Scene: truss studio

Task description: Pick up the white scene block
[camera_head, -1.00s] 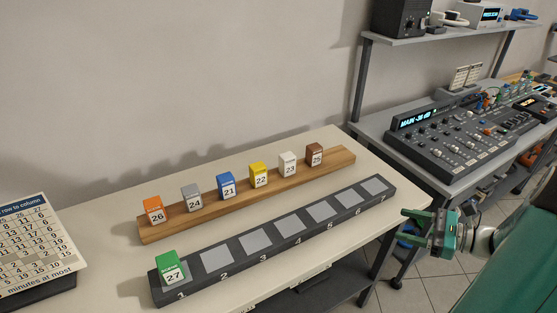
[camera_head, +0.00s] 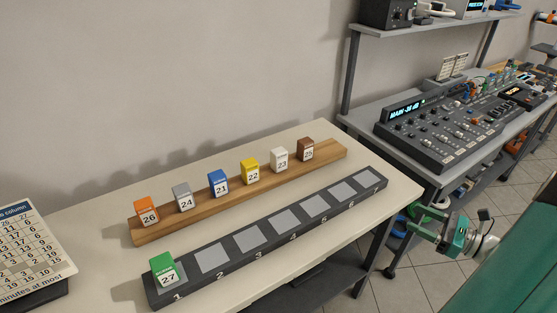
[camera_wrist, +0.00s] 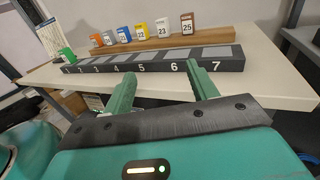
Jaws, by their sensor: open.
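The white scene block (camera_head: 279,159), marked 23, stands on the wooden rail (camera_head: 200,208) between the yellow block 22 (camera_head: 250,171) and the brown block 25 (camera_head: 306,149). It also shows in the wrist view (camera_wrist: 162,29), behind the dark numbered rack. My gripper (camera_head: 412,228) is right of the table, away from the block. In the wrist view its two green fingers (camera_wrist: 160,88) stand apart with nothing between them, pointing toward the rack's front side.
The dark rack (camera_head: 262,262) lies between the wooden rail and the table's front edge. The green block 27 (camera_head: 164,270) is on slot 1; the other slots are bare. Blue 21 (camera_head: 218,183), grey 24 (camera_head: 183,197) and orange 26 (camera_head: 147,211) share the wooden rail. A mixing console (camera_head: 450,130) stands right.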

